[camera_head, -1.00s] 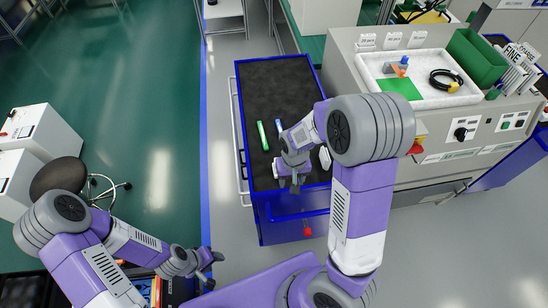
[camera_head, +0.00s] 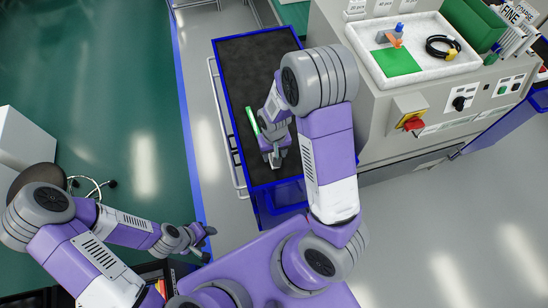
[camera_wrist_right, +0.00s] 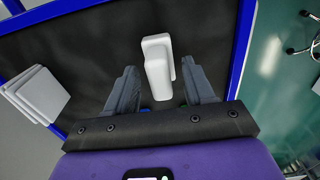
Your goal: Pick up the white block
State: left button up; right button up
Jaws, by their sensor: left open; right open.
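The white block (camera_wrist_right: 158,68) lies on the dark top of a blue-edged cart. In the right wrist view it sits between the two spread fingers of my right gripper (camera_wrist_right: 159,75), with gaps on both sides. In the head view my right gripper (camera_head: 273,158) is low over the near part of the cart top, and the block cannot be told clearly there. My left gripper (camera_head: 207,242) is open and empty, off to the left of the cart.
The blue-edged cart (camera_head: 236,73) has a green stick (camera_head: 252,121) on it. Pale stacked pieces (camera_wrist_right: 38,95) lie left of the block in the wrist view. A grey bench with a white tray (camera_head: 390,82) stands to the right. The far cart top is clear.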

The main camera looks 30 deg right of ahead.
jog(key=shift+s+f, duration=0.1)
jog(key=shift+f, duration=0.15)
grip_shut()
jog(key=shift+r, duration=0.1)
notch_tip(320, 180, up, 10)
jog(key=shift+f+p, duration=0.1)
jog(key=shift+p, duration=1.1)
